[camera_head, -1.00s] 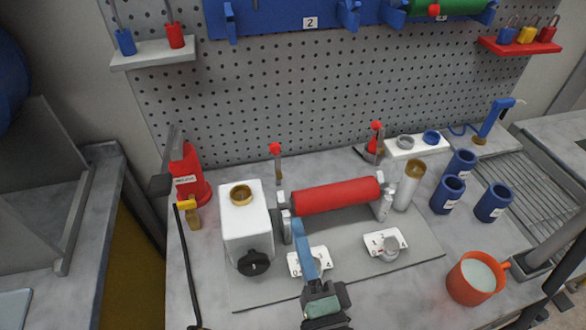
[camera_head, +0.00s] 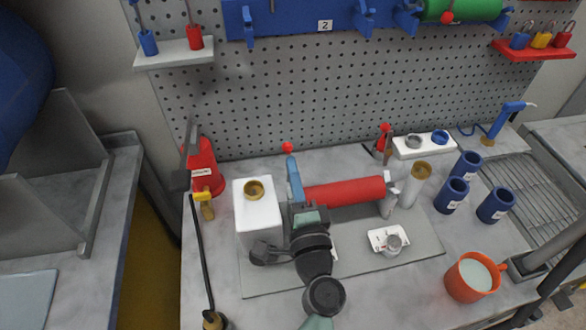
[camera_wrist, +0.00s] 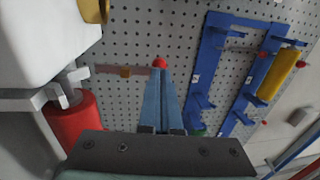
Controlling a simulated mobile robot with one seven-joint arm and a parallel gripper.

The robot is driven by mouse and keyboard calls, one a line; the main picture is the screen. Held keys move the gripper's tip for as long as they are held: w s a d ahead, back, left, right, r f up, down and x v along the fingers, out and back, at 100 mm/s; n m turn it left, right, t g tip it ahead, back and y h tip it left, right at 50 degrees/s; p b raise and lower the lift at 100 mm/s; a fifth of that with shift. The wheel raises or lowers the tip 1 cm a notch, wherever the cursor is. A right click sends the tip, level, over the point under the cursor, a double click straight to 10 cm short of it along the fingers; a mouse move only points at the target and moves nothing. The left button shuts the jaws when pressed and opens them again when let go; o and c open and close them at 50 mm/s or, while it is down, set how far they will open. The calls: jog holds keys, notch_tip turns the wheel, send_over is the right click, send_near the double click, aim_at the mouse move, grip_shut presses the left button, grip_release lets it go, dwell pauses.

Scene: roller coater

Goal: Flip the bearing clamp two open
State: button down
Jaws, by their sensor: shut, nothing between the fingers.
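The red roller (camera_head: 345,191) lies between two end supports on the bench, and part of it shows in the wrist view (camera_wrist: 78,120). A clamp lever with a red ball knob (camera_head: 287,147) stands at its left end. A second red-knobbed lever (camera_head: 384,128) stands behind its right end. I cannot tell which is clamp two. My gripper (camera_head: 291,161) is shut and empty, its blue fingertips just below the left knob. In the wrist view the fingertips (camera_wrist: 161,76) are directly at the red knob (camera_wrist: 159,63); I cannot tell whether they touch. My arm hides the left support.
A white container with a brass neck (camera_head: 254,189) stands close left of my gripper. A metal cylinder (camera_head: 414,185) stands right of the roller. A white dial plate (camera_head: 389,240) lies in front. An orange mug (camera_head: 470,278) and several blue cups (camera_head: 452,195) are at right.

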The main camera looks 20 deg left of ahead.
jog(key=p, duration=0.1)
jog(key=r+p, duration=0.1)
jog(key=p, duration=0.1)
jog(key=shift+w+a+r+g, duration=0.1)
jog(key=shift+w+a+g, duration=0.05)
jog(key=shift+w+g, duration=0.15)
jog(key=p, duration=0.2)
jog(key=h+p, duration=0.1)
jog(key=p, duration=0.1)
jog(key=shift+w+a+r+g, duration=0.15)
jog(key=shift+w+a+g, duration=0.1)
jog(key=shift+g, duration=0.15)
jog(key=shift+w+a+g+p, duration=0.15)
jog(key=shift+w+g+p, duration=0.15)
jog(key=shift+p, duration=0.7)
jog(key=shift+w+a+f+b, duration=0.25)
jog(key=shift+w+b, duration=0.1)
jog(key=shift+b, duration=0.05)
jog(key=shift+s, duration=0.1)
